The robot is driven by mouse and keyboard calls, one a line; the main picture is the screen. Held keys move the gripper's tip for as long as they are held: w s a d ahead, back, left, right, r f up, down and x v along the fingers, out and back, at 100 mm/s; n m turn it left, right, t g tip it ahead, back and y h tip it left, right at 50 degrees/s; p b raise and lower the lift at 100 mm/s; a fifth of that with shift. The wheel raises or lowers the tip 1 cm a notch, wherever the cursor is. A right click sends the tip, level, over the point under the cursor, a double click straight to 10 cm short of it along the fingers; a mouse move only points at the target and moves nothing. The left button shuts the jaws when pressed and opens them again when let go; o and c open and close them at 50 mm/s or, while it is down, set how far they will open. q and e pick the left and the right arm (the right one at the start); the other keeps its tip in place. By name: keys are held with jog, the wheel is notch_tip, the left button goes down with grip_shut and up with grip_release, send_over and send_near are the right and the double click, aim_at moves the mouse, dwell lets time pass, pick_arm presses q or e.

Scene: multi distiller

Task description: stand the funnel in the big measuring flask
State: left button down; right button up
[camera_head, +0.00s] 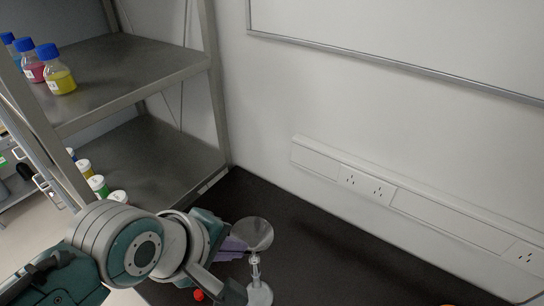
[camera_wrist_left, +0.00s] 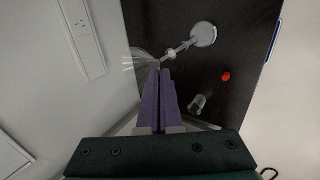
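The clear funnel (camera_head: 258,230) is upright, its wide cone on top, in line with the neck of a glass flask (camera_head: 259,294) below it. The stem meets the flask's neck; I cannot tell how deep it sits. In the left wrist view the funnel's cone (camera_wrist_left: 143,57) is faint at the fingertips and the flask's round base (camera_wrist_left: 204,35) lies beyond. My left gripper (camera_head: 238,243) has its purple fingers close together at the funnel's side. The wrist view shows the fingertips (camera_wrist_left: 164,72) nearly touching, seemingly pinching the funnel. My right gripper is out of view.
A red object (camera_head: 198,295) and a small glass vessel (camera_wrist_left: 198,103) are on the dark bench (camera_head: 330,265) near the gripper. A metal shelf (camera_head: 130,70) with several capped bottles rises at left.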

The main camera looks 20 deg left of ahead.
pick_arm(q)
jog(key=shift+f+b, duration=1.35)
jog(key=shift+f, duration=0.5)
jog(key=c, duration=1)
grip_release()
jog(key=shift+p+v, duration=0.8)
jog(key=shift+v, duration=4.15)
